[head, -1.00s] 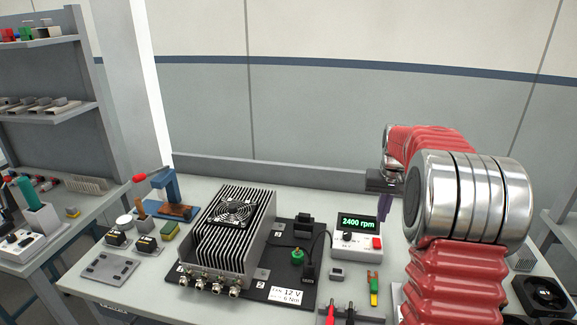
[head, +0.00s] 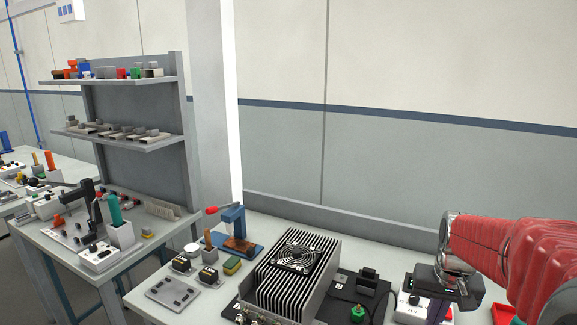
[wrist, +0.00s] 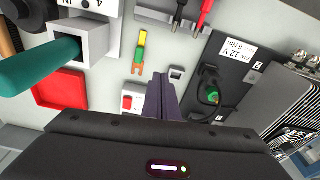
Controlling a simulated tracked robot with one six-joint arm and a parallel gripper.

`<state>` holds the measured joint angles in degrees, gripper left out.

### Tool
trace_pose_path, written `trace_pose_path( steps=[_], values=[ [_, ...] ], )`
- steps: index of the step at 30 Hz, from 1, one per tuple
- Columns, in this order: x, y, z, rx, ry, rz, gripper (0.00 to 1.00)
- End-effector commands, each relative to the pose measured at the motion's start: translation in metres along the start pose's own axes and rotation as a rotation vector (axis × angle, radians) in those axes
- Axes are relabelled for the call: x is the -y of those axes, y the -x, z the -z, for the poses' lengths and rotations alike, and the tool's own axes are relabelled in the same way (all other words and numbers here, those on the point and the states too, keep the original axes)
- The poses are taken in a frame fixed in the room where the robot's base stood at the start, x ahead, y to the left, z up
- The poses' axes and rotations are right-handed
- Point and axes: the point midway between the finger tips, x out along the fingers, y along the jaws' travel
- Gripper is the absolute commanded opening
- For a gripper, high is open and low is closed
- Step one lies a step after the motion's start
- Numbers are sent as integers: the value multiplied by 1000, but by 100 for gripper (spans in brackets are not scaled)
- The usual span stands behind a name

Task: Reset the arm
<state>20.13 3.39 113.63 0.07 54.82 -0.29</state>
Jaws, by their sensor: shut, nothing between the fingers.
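My arm is red with silver joints and comes in from the right in the head view. My gripper (wrist: 163,97) shows in the wrist view as two dark purple fingers pressed together with nothing between them. It hangs over the bench, near the white box with a red button (wrist: 132,97).
A finned black unit with a fan (head: 297,268) stands on the bench left of my gripper. Its board has a green knob (head: 358,313). A blue press (head: 234,232) stands behind. In the wrist view a teal-handled tool (wrist: 40,68), a yellow-green tool (wrist: 140,50) and red and black probes (wrist: 203,15) are near.

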Motion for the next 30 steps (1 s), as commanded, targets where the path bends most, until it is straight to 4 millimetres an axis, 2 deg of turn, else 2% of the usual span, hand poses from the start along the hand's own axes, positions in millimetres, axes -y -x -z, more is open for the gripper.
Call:
trace_pose_path(
  steps=[1,12,30],
  values=[
    [6,6,-11,-10,13,2,0],
    [40,35,-81,-77,97,18,0],
    [77,64,-181,-227,247,64,0]
  ],
)
